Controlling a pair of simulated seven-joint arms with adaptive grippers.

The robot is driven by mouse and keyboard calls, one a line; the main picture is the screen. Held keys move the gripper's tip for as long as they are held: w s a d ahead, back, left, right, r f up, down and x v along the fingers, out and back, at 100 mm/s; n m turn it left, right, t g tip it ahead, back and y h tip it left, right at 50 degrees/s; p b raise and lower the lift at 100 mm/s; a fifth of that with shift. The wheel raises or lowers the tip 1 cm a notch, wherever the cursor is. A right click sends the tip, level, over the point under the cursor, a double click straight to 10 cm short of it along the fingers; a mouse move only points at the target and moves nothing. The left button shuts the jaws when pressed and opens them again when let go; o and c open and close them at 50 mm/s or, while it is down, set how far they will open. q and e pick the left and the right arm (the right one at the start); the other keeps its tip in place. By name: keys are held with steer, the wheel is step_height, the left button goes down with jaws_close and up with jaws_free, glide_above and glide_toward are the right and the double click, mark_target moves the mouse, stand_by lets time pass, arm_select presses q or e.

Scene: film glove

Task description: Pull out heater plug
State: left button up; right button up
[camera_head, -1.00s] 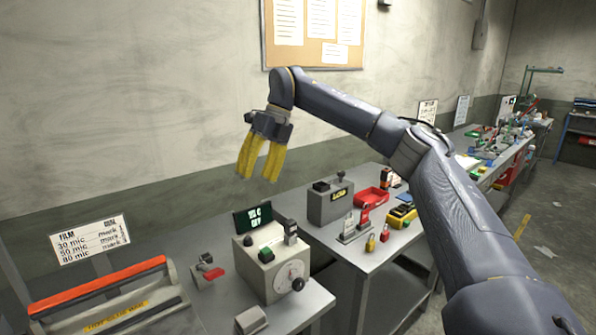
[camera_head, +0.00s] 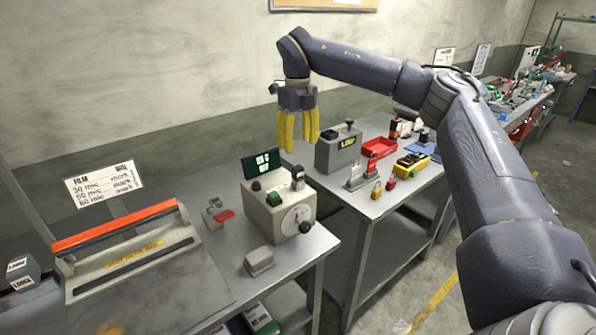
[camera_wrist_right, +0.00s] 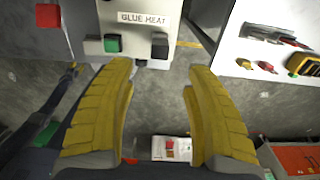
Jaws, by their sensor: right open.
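The glue heat box (camera_head: 270,218) is a pale grey unit on the near bench, with a dial on its front and a small dark screen behind. Its "GLUE HEAT" label shows in the right wrist view (camera_wrist_right: 144,18). A dark block that looks like the heater plug (camera_head: 298,178) stands upright at its right top edge; it shows in the wrist view (camera_wrist_right: 159,46) beside a green button (camera_wrist_right: 112,44). My right gripper (camera_head: 298,145) is open and empty, fingers down, above and apart from the plug. My left gripper is not in view.
A film sealer (camera_head: 130,245) with an orange bar lies left of the box. A red-handled switch (camera_head: 218,213) and a small grey block (camera_head: 259,261) are close by. The second bench holds a grey meter box (camera_head: 338,150), a red tray (camera_head: 379,147) and padlocks (camera_head: 376,190).

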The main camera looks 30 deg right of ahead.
mark_target(298, 167)
step_height(298, 167, down, 10)
stand_by(0.5)
steer(key=shift+c, duration=0.3)
jaws_close()
steer(key=shift+r, duration=0.65)
stand_by(0.8)
steer(key=shift+r, duration=1.8)
steer(key=shift+r, duration=0.2)
steer(key=shift+r, duration=1.35)
